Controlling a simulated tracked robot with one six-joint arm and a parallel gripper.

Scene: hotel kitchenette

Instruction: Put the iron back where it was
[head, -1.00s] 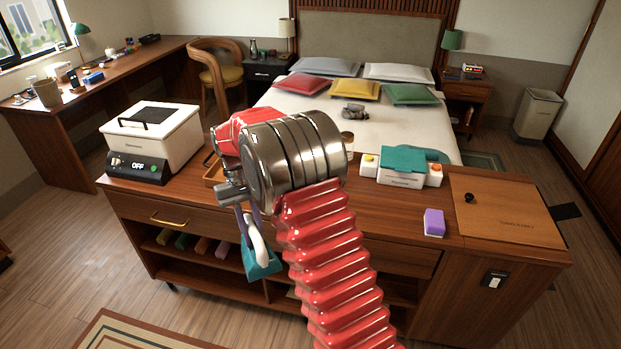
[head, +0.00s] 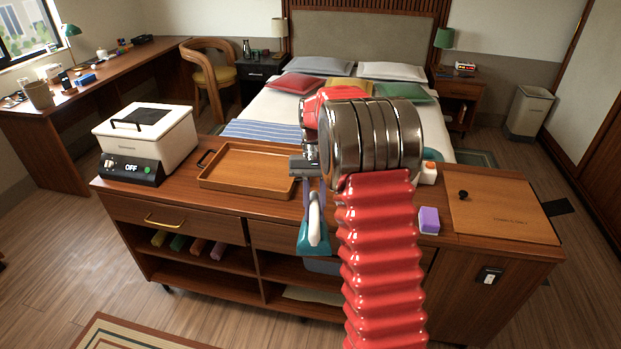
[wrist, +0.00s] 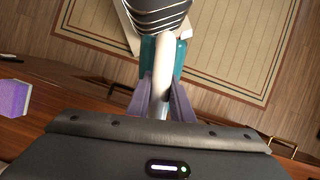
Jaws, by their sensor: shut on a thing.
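The iron (head: 314,222) has a teal body and a pale handle. It hangs from my gripper (head: 313,190) in front of the sideboard's front edge, beside my red ribbed arm. In the wrist view my purple fingers (wrist: 163,92) are shut on the pale handle of the iron (wrist: 165,60), with teal showing at both sides. A dark striped part with pale edges shows past the handle there; I cannot tell what it is. The iron is in the air over the floor side of the sideboard. My arm hides part of the sideboard top.
The sideboard (head: 130,207) carries a white cooker (head: 147,140) at left, an empty wooden tray (head: 247,168), a purple-and-white block (head: 429,220) and a wooden board with black knob (head: 500,215). Open shelves below hold coloured rolls. A rug (wrist: 225,45) lies on the floor.

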